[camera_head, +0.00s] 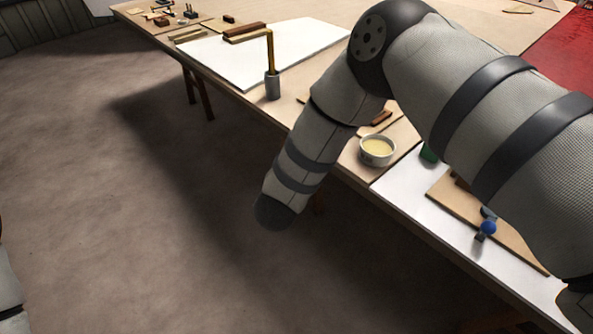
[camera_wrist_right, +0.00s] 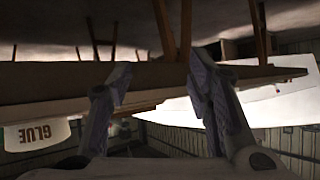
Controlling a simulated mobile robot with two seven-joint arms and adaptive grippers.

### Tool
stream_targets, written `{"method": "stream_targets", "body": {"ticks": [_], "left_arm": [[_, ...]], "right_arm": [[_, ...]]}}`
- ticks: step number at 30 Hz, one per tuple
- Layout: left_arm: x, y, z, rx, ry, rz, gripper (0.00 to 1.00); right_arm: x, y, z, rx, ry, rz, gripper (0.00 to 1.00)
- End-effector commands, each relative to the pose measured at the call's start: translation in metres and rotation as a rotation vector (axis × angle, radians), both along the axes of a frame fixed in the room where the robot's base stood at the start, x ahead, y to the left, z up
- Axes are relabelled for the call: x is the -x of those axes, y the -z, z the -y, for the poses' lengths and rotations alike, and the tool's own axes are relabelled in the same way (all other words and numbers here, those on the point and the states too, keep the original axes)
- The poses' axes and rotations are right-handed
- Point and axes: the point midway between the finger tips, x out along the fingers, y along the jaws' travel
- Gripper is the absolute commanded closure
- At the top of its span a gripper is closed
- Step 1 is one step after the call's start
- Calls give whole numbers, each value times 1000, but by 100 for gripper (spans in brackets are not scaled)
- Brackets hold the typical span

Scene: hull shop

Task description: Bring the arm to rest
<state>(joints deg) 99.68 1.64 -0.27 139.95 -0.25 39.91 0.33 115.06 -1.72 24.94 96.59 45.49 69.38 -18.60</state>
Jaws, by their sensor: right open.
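My right arm (camera_head: 320,130) crosses the head view from the right, over the bench, and bends down in front of the bench's near edge. Its gripper is hidden in the head view. In the right wrist view my right gripper (camera_wrist_right: 160,82) shows both fingers wide apart, with nothing between them. Bench wood and legs lie beyond the fingers, upside down in this view. My left gripper is out of view.
On the bench (camera_head: 350,182), near its front edge, stand a glue pot (camera_head: 377,151) and a grey cup (camera_head: 272,88) with a brush. A wooden board (camera_head: 510,236) with a blue-knobbed tool (camera_head: 487,229) lies at right. The floor (camera_head: 110,210) left of the bench is clear.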

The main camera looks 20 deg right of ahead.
Motion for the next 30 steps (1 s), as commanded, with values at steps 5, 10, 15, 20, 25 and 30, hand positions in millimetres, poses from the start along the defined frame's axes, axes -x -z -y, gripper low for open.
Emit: {"method": "stream_targets", "body": {"ticks": [5, 10, 15, 20, 25, 30], "left_arm": [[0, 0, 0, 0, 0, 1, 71], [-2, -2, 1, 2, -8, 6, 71], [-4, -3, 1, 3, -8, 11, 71], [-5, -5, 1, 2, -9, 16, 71], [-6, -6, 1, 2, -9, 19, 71], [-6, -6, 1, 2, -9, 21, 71]], "right_arm": [[0, -1, 0, 1, 0, 2, 54], [0, -1, 1, 1, 0, 2, 54], [75, 69, 5, -15, -187, -227, 54], [222, 133, 19, -98, -385, -614, 54], [369, 138, 37, -208, -478, -988, 54], [444, 119, 47, -275, -501, -1189, 54]]}}
